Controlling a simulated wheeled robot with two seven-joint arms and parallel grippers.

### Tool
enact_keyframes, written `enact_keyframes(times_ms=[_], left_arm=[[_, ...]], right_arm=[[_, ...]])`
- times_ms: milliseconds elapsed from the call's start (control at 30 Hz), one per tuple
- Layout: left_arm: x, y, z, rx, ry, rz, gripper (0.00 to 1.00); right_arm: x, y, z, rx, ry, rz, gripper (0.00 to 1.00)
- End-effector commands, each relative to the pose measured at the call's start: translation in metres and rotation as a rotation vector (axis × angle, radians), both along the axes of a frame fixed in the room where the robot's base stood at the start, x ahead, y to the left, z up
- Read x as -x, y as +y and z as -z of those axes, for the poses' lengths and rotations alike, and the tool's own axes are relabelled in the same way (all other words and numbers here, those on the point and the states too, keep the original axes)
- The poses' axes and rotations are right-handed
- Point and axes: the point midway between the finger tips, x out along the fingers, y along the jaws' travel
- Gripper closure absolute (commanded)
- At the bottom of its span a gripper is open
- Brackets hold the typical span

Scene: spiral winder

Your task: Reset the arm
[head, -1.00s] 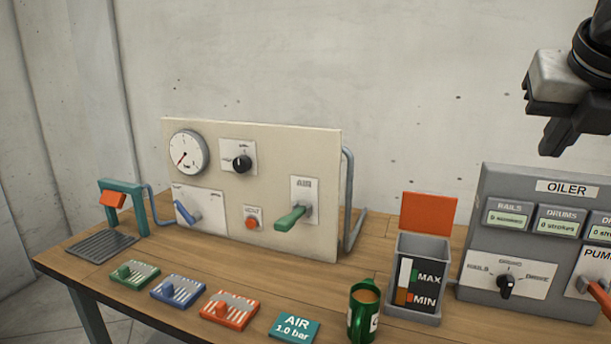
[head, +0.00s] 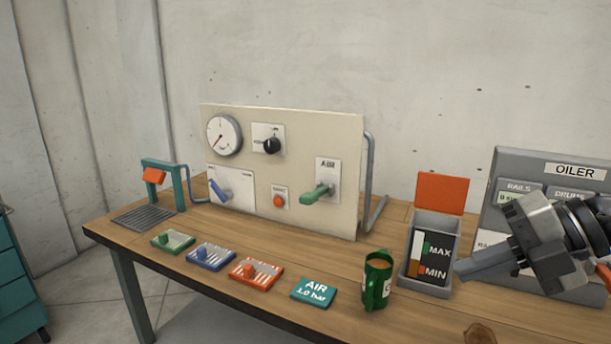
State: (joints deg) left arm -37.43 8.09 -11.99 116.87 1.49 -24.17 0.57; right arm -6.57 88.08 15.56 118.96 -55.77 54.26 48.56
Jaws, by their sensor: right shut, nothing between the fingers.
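My right gripper (head: 468,268) comes in from the right edge of the head view. Its fingers are shut with nothing between them and point left. It is in front of the oiler box (head: 508,160) and hides much of that box's lower face. The fingertips overlap the right edge of the oil container (head: 431,222) in the picture; I cannot tell whether they touch it. My left gripper is not in view.
A green mug (head: 377,283) stands left of the fingertips. The air panel (head: 300,150) stands behind. The wooden table (head: 390,325) is bare at front right.

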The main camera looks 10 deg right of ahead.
Motion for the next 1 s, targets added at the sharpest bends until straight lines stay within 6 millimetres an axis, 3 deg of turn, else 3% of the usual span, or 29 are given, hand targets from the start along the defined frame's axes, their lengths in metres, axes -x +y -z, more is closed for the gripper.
enact_keyframes(times_ms=[33, 100, 167, 300, 367, 467, 500, 600, 700, 800, 1000], left_arm=[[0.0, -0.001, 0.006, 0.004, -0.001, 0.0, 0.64], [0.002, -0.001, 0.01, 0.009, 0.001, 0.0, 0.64], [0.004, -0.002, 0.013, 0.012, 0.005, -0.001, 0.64], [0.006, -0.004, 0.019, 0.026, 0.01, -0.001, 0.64], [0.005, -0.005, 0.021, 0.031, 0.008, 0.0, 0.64], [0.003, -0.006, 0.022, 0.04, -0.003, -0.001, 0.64], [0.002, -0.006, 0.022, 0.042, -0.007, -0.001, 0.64], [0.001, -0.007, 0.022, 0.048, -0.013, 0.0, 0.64], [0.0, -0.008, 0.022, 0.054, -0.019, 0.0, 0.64], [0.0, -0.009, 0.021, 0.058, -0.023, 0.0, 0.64], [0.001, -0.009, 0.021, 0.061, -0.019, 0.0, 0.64]], right_arm=[[0.0, 0.013, 0.025, -0.19, 0.014, 0.023, 1.0], [-0.005, 0.026, 0.046, -0.434, 0.017, 0.099, 1.0], [-0.009, 0.03, 0.065, -0.626, 0.026, 0.198, 1.0], [-0.016, 0.026, 0.129, -0.986, 0.1, 0.537, 1.0], [-0.013, 0.025, 0.166, -1.098, 0.162, 0.714, 1.0], [0.004, 0.032, 0.237, -1.218, 0.318, 1.019, 1.0], [0.014, 0.039, 0.263, -1.242, 0.39, 1.128, 1.0], [0.043, 0.064, 0.317, -1.26, 0.577, 1.344, 1.0], [0.07, 0.092, 0.353, -1.248, 0.745, 1.481, 1.0], [0.088, 0.115, 0.371, -1.233, 0.866, 1.555, 1.0], [0.101, 0.131, 0.38, -1.216, 0.948, 1.594, 1.0]])
